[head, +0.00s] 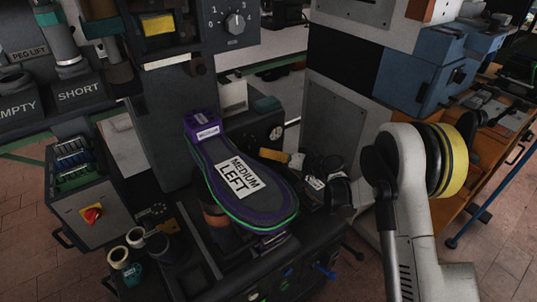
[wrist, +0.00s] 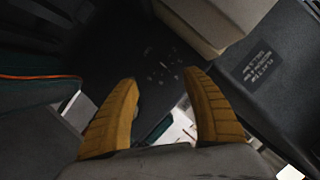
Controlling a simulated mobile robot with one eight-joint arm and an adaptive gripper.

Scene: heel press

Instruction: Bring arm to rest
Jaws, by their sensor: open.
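My arm enters the head view from the lower right and bends left at a large joint with a yellow ring. My gripper (head: 295,162) is at its end, close to the right side of the shoe form and partly hidden by its own wrist. In the wrist view my gripper (wrist: 159,77) shows two ribbed yellow-orange fingers, spread apart with nothing between them. The dark shoe form (head: 268,198) has a purple and green edge and a "MEDIUM LEFT" label. It lies on the press, apart from the fingers as far as I can tell.
The press column with a dial (head: 234,22) rises behind the form. A control box with a red knob (head: 92,215) and several small rolls (head: 118,257) stand at left. A grey cabinet (head: 345,125) is behind my arm. An orange bench (head: 490,150) is at right.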

